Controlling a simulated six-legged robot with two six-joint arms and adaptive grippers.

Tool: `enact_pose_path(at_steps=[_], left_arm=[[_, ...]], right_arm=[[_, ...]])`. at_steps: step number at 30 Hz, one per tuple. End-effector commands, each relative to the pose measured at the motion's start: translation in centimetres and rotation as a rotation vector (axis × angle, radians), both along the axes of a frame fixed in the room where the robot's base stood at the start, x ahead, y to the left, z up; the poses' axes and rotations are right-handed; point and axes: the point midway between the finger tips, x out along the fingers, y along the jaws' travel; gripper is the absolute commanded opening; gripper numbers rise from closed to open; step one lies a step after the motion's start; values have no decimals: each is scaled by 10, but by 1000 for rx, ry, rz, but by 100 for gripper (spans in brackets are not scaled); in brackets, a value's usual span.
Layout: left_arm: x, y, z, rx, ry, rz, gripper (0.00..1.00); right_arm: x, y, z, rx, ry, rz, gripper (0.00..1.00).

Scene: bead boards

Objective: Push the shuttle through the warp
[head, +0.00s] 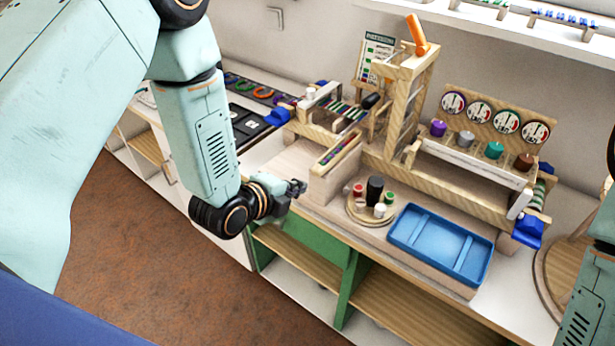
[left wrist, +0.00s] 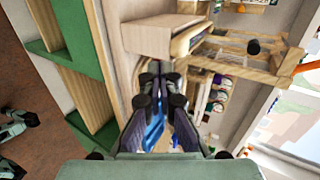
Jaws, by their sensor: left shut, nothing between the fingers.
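A small wooden loom (head: 318,128) with a striped, many-coloured warp (head: 345,112) stands on the bench, left of the tall wooden frame. A dark rounded piece (head: 371,101) sits at the right end of the warp; I cannot tell whether it is the shuttle. A dark rounded end also shows in the left wrist view (left wrist: 253,46). My left gripper (head: 298,188) is shut and empty at the bench's front edge, below and apart from the loom. Its fingers (left wrist: 162,88) fill the middle of the left wrist view. My right gripper is out of view; only part of that arm shows.
A blue tray (head: 440,243) lies on the bench front. A round wooden board (head: 366,216) with small coloured pots is beside it. A tall wooden frame (head: 408,100) with an orange handle (head: 417,35) stands behind. Green-edged shelves (head: 347,285) are below. A spool rack (head: 475,180) stands right.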

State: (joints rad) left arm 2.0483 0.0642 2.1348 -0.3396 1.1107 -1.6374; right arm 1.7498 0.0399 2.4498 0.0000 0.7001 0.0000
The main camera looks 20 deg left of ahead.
Motion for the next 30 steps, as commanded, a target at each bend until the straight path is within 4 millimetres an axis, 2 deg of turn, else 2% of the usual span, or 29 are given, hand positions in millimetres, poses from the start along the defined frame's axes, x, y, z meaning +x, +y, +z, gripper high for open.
enact_pose_path(at_steps=[3,9,24,26,30], left_arm=[[18,-6,0,2,-3,-2,0],[36,-12,-1,0,0,0,0],[43,-14,-2,0,0,0,0],[49,-16,-3,1,-1,-1,0],[74,-26,-4,1,-6,-3,0]], right_arm=[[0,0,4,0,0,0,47],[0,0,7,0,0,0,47],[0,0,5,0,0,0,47],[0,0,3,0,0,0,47],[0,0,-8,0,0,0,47]])
